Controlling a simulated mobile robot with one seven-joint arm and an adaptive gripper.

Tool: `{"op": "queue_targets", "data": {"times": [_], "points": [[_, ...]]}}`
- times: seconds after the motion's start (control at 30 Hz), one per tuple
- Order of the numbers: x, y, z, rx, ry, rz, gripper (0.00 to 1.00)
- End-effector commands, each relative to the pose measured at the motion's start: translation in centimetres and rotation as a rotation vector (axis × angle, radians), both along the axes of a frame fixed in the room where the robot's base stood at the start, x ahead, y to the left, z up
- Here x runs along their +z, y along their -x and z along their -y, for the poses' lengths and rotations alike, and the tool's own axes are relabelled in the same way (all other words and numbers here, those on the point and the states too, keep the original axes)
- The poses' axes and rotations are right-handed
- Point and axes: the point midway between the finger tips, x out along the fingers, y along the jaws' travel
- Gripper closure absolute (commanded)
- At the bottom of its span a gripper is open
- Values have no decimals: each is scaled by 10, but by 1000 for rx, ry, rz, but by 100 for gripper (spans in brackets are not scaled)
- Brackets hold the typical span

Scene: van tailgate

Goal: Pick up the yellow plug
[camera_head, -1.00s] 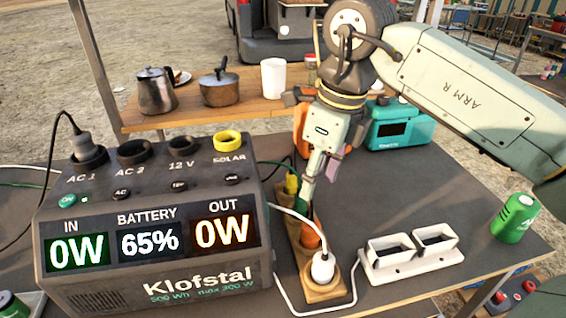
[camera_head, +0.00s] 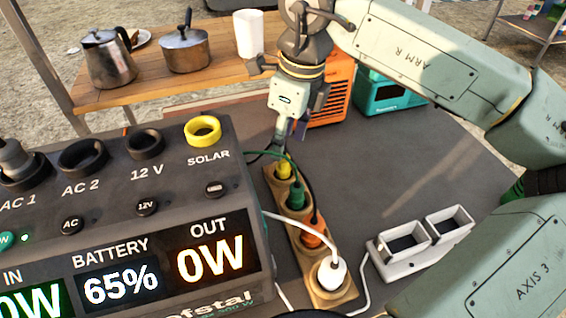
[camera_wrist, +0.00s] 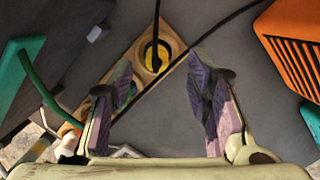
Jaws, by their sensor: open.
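The yellow plug (camera_head: 283,169) sits in the far end socket of a wooden socket strip (camera_head: 345,298). In the wrist view the yellow plug (camera_wrist: 156,57) shows from above, with a black cable rising from it. My gripper (camera_head: 287,140) points down over the far end of the strip, just behind and above the plug in the head view. In the wrist view my gripper's fingers (camera_wrist: 162,80) are apart and empty, with the plug ahead between their tips. The exact height gap cannot be told.
A green plug (camera_head: 295,196), an orange plug (camera_head: 312,236) and a white plug (camera_head: 332,272) stand in the same strip. The power station (camera_head: 130,220) is close on the left. An orange heater-like box (camera_head: 335,95) stands behind. A white double holder (camera_head: 425,245) is at right.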

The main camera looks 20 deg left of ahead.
Motion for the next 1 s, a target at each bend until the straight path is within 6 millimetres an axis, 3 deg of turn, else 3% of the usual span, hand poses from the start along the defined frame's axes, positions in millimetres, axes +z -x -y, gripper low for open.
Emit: {"op": "queue_targets", "data": {"times": [0.4,0.67,1.0], "points": [[-50,3,-4,0,0,-1,55],[-53,3,-5,0,0,1,55],[-53,3,-5,0,0,1,76]]}}
